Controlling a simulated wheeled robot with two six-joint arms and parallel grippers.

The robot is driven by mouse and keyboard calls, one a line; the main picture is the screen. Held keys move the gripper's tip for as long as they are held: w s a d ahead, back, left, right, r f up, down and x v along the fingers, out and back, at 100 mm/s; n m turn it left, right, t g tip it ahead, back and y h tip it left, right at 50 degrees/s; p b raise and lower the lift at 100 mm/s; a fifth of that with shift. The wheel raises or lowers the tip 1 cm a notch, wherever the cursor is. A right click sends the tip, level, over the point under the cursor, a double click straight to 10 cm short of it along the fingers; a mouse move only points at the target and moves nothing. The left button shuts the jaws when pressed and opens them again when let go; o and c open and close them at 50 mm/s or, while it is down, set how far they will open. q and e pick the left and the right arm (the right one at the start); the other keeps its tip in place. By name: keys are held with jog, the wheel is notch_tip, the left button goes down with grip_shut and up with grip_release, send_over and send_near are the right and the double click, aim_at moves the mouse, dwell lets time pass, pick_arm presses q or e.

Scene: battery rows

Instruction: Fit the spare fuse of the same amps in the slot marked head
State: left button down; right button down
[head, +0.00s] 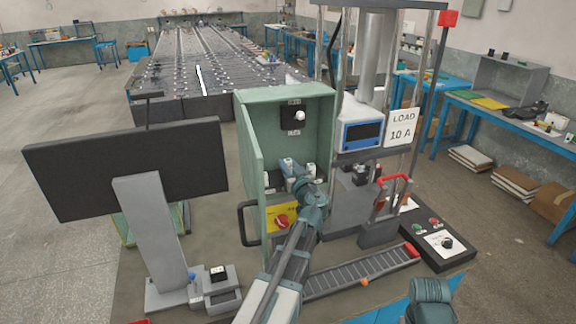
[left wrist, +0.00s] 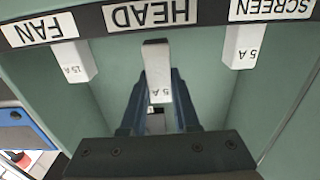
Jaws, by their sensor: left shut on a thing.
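My left gripper (head: 304,188) reaches into the open green cabinet (head: 286,96). In the left wrist view its fingers (left wrist: 157,100) are shut on a white fuse (left wrist: 157,66) marked 5 A. That fuse is directly at the HEAD label (left wrist: 150,13), which appears upside down. I cannot tell whether it is fully seated, as its far end is hidden. A 15 A fuse (left wrist: 73,62) is at the FAN label (left wrist: 40,29). Another 5 A fuse (left wrist: 241,46) is at the SCREEN label (left wrist: 270,8).
The cabinet's door stands open on the left, with a yellow panel and red knob (head: 282,221) below. A dark monitor (head: 125,165) stands left. A LOAD 10 A sign (head: 402,128) hangs right. A small grey holder (head: 221,289) stands at the front.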

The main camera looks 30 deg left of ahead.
pick_arm(q)
jog(key=shift+f+b, duration=1.75)
jog(key=c, duration=0.6)
grip_release()
jog(key=shift+r, duration=0.1)
jog(key=v, duration=1.3)
jog(key=shift+s+d, duration=0.25)
jog(key=shift+s, duration=0.05)
